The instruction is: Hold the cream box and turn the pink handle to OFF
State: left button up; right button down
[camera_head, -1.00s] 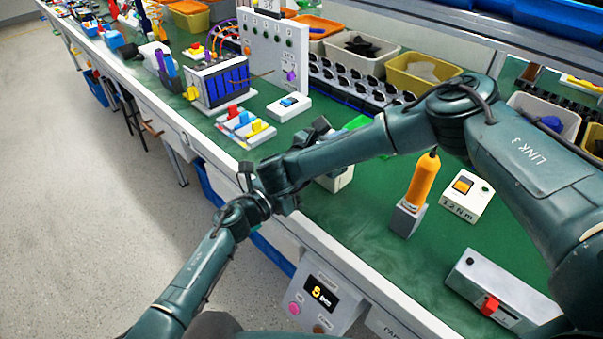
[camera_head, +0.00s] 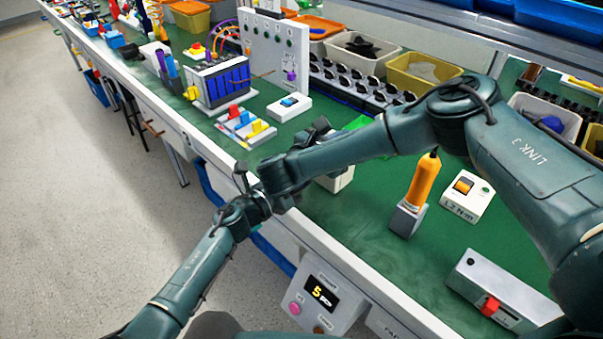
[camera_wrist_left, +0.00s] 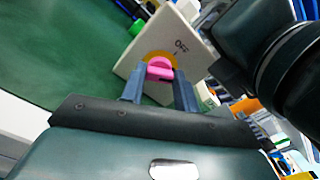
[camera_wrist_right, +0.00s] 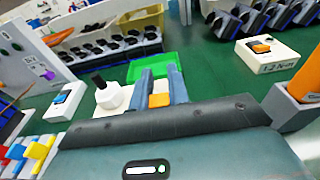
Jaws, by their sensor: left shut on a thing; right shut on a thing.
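The cream box (camera_wrist_left: 180,35) shows tilted in the left wrist view, with the word OFF and a yellow-orange disc (camera_wrist_left: 150,57) on its face. The pink handle (camera_wrist_left: 159,70) is on that disc. My left gripper (camera_wrist_left: 159,78) is shut on the pink handle, one finger on each side. In the head view the box (camera_head: 340,180) is mostly hidden behind my arms. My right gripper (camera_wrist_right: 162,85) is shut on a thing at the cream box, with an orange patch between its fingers. The exact grip is hard to see.
A green tray (camera_wrist_right: 150,66) lies behind the box. An orange-handled tool stands in a grey holder (camera_head: 407,220) to the right, near a white switch box (camera_head: 478,207). Coloured rocker switches (camera_head: 245,128) are to the left. My arms cross near the bench front edge.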

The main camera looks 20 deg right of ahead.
pick_arm(q)
jog(key=o, duration=1)
jog(key=shift+a, duration=0.1)
jog(key=v, duration=1.2)
